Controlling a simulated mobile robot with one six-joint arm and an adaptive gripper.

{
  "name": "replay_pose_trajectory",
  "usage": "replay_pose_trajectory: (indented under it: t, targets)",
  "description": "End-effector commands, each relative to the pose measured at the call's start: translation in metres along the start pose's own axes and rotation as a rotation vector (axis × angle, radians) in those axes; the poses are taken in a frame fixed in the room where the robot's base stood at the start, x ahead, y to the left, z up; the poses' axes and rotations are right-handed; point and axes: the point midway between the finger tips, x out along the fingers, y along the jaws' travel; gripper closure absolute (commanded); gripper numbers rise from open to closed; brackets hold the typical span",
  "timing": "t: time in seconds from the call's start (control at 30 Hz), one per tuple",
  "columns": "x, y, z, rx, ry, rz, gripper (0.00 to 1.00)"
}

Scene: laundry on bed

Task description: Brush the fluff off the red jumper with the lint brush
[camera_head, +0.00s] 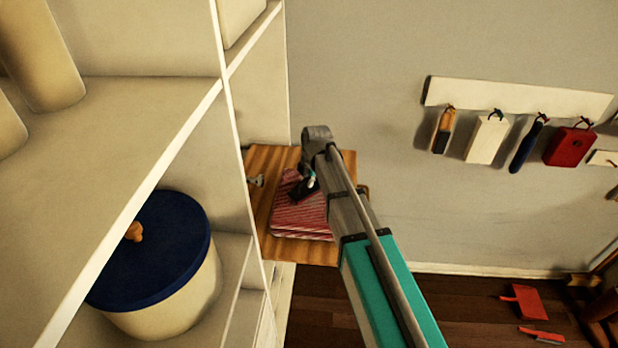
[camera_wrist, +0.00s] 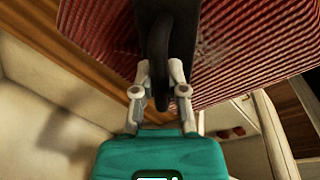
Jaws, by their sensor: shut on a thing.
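The red jumper (camera_head: 302,222), finely striped and folded, lies on a wooden surface (camera_head: 315,250) beside the shelf. It fills much of the top of the wrist view (camera_wrist: 265,50). A greyish patch of fluff (camera_wrist: 208,42) shows on it, right of the brush. My gripper (camera_wrist: 160,88) is shut on the dark handle of the lint brush (camera_wrist: 160,50), which lies across the jumper in the wrist view. In the head view the brush (camera_head: 303,190) is a small black shape over the jumper, partly hidden by my gripper (camera_head: 311,180). I cannot tell whether it touches the cloth.
A white shelf (camera_head: 150,145) stands close on the left, holding a pot with a blue lid (camera_head: 155,245). A wall rack (camera_head: 520,97) with several hanging items is at right. A red dustpan (camera_head: 525,301) and a red hand brush (camera_head: 541,335) lie on the floor.

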Motion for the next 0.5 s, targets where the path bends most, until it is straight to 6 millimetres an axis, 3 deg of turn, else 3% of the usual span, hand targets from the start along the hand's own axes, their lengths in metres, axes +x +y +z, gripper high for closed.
replay_pose_trajectory:
  t: [0.5]
  targets:
    - [-0.001,-0.016,-0.017,0.000,0.000,-0.001,1.00]
